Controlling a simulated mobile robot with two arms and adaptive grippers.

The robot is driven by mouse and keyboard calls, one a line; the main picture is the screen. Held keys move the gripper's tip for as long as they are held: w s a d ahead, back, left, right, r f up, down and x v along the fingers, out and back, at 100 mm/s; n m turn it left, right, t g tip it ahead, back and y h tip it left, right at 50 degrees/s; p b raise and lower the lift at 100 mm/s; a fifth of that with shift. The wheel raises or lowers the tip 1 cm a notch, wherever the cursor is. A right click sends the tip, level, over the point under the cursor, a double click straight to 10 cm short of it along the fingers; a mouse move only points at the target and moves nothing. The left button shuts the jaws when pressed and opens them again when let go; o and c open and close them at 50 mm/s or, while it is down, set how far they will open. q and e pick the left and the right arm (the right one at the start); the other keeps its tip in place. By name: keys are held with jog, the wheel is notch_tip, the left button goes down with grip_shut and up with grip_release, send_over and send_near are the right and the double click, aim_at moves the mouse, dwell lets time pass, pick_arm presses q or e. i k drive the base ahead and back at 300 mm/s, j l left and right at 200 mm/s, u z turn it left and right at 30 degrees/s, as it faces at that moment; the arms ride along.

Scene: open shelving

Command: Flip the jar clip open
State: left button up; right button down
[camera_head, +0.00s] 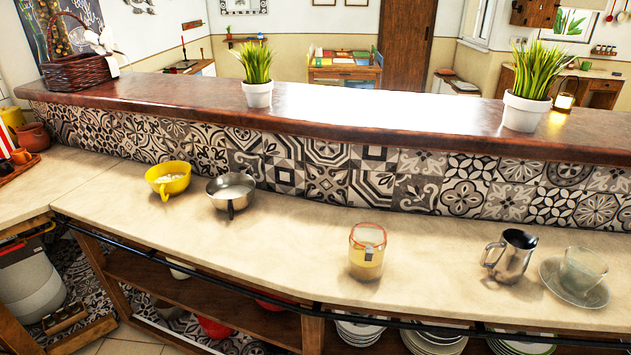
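The jar (366,262) stands upright on the pale counter, right of the middle in the head view. It is clear glass with pale yellowish contents in its lower part and an orange-red ring around the top. A small grey clip (368,254) shows on its front side. I cannot tell from here whether the clip is fastened. Neither of my grippers shows in the view.
Left of the jar are a yellow bowl (168,179) and a metal pan (231,192). To its right are a metal pitcher (513,257) and a glass cup (582,268) on a saucer (549,273). A dark rail (250,286) runs along the counter's front. Counter around the jar is clear.

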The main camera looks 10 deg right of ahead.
aim_at(369, 251)
jog(key=z, duration=0.45)
jog(key=j+z, duration=0.15)
jog(key=z, duration=0.3)
jog(key=i+j+z, duration=0.1)
jog(key=z, duration=0.35)
jog(key=j+z, duration=0.25)
jog(key=z, duration=0.2)
jog(key=j+z, duration=0.2)
jog(key=z, duration=0.2)
jog(key=k+j+z, duration=0.1)
jog(key=j, duration=0.25)
jog(key=j+z, duration=0.15)
jog(key=j, duration=0.2)
jog(key=k+j+z, duration=0.1)
jog(key=j, duration=0.25)
jog(key=k+j+z, duration=0.15)
jog(key=j, duration=0.2)
jog(key=k+j+z, duration=0.1)
jog(key=j, duration=0.2)
jog(key=k, duration=0.05)
